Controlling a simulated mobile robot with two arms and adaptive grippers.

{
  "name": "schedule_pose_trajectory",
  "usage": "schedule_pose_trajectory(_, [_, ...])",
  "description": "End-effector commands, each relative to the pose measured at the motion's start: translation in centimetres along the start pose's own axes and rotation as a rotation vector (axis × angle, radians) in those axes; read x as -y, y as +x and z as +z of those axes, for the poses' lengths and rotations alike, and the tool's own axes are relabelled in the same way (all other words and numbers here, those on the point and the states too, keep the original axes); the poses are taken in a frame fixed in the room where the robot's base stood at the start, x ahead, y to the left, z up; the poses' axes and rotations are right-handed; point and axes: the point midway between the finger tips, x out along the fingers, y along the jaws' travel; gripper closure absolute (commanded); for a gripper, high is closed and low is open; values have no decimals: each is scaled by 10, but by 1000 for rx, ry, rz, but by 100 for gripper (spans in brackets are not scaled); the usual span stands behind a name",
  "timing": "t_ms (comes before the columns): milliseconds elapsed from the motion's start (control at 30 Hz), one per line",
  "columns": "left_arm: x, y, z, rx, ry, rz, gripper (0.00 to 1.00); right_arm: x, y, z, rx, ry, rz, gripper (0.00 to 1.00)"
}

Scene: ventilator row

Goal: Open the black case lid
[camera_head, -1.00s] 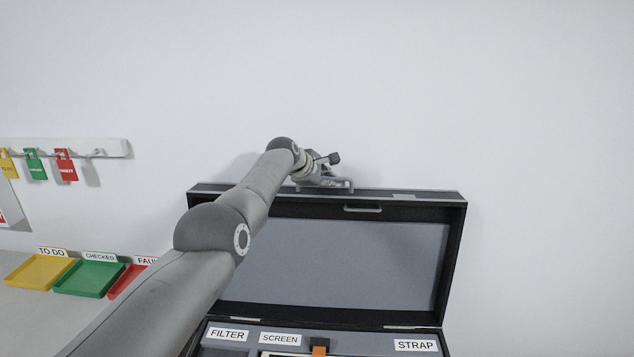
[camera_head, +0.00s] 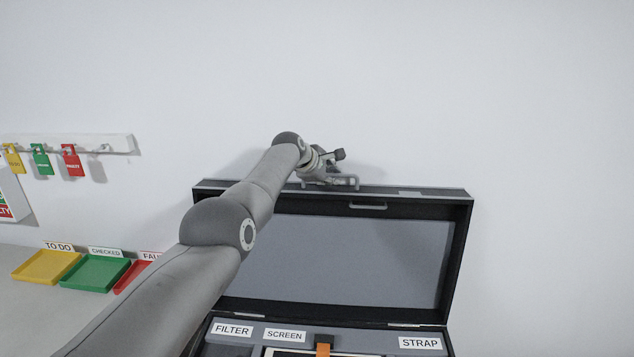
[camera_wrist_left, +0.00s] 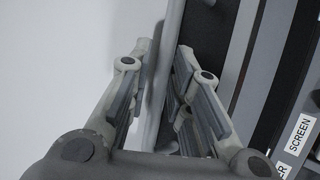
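The black case (camera_head: 325,318) stands open, its lid (camera_head: 350,265) raised about upright with the grey inner panel facing me. A small handle (camera_head: 368,207) shows near the lid's top edge. My right gripper is not in view.
Labels FILTER (camera_head: 232,330), SCREEN (camera_head: 285,336) and STRAP (camera_head: 420,343) mark the case's inside. Yellow (camera_head: 45,267), green (camera_head: 95,273) and red (camera_head: 131,276) trays lie left. Tags hang from a wall rail (camera_head: 118,143). A white wall stands close behind the lid.

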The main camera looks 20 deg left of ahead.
Motion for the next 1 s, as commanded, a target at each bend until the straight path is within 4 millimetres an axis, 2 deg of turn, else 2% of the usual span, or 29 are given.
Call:
schedule_pose_trajectory(533, [1,-12,0,1,1,0,81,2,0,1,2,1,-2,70])
schedule_pose_trajectory(1000, [8,-38,-3,-1,0,0,81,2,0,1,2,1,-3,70])
